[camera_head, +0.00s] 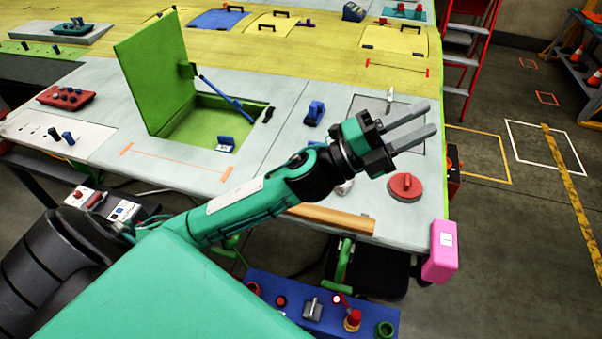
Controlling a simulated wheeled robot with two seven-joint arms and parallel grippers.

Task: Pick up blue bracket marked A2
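A small blue bracket (225,144) with a white label stands at the front edge of the open green hatch bay; the label is too small to read. Another blue bracket (315,112) stands on the grey panel to the right of the bay, with no readable mark. My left gripper (430,118) reaches in over the right part of the panel, to the right of both brackets. Its two grey fingers are apart with nothing between them. My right gripper is not in view.
The raised green lid (155,75) stands left of the bay, with a blue strut (227,97) beside it. A red round knob (405,187) and a pink block (440,252) are near the right edge. A blue tray (270,312) with several parts is below.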

